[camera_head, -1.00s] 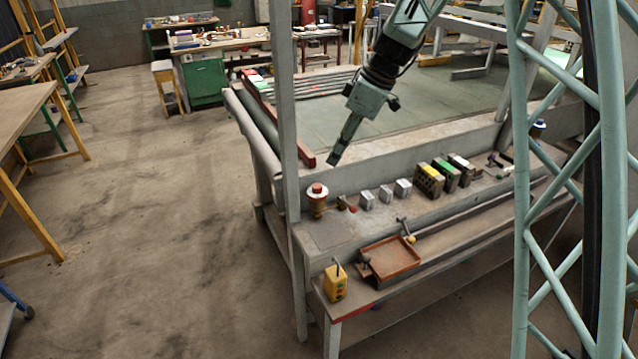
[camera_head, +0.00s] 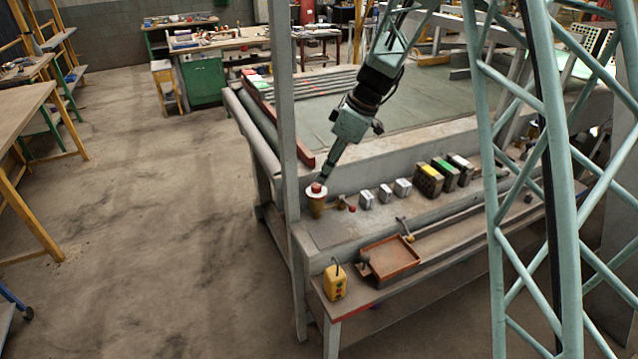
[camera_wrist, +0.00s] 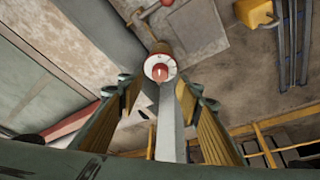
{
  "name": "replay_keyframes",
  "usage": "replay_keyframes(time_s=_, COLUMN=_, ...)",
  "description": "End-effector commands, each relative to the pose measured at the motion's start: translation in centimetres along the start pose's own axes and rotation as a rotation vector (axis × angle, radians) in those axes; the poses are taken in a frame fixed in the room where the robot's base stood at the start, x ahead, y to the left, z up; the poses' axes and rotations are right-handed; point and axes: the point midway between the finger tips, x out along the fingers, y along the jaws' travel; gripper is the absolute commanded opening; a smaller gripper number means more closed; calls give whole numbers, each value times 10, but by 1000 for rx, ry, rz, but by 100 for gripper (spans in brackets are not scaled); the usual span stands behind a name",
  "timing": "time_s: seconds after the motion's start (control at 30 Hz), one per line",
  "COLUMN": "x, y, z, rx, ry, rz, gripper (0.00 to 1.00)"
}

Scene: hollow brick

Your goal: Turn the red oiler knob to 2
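The oiler (camera_head: 317,203) is an upright brass-coloured body with a white dial and a red knob (camera_head: 317,187) on top. It stands at the left end of the bench ledge. In the wrist view the red knob (camera_wrist: 160,72) sits in the middle of the white dial (camera_wrist: 152,64), with a pale mark on it; the dial's numbers are too small to read. My gripper (camera_head: 324,177) is just above the knob, tilted. In the wrist view my gripper (camera_wrist: 157,90) is open, its fingers to either side of the knob's line of sight and nothing held.
A red-ended lever (camera_head: 346,204), several small grey blocks (camera_head: 385,193) and coloured blocks (camera_head: 445,175) line the ledge right of the oiler. A grey post (camera_head: 285,110) rises to its left. A rusty tray (camera_head: 390,257) and yellow control box (camera_head: 335,283) are lower down.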

Motion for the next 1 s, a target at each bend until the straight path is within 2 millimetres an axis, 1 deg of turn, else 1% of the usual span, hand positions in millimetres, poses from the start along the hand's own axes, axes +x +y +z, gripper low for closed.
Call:
replay_keyframes(time_s=0.03, x=8, y=-1, z=1, rx=0, ry=-1, rz=-2, gripper=33)
replay_keyframes(time_s=0.2, x=29, y=-1, z=0, rx=-1, ry=0, rz=-2, gripper=33)
replay_keyframes(time_s=0.4, x=47, y=-1, z=0, rx=0, ry=0, rz=-1, gripper=33)
replay_keyframes(time_s=0.6, x=56, y=0, z=0, rx=0, ry=0, rz=0, gripper=33)
replay_keyframes(time_s=0.97, x=58, y=0, z=0, rx=0, ry=0, rz=0, gripper=33)
replay_keyframes(time_s=1.0, x=58, y=0, z=0, rx=0, ry=0, rz=0, gripper=29)
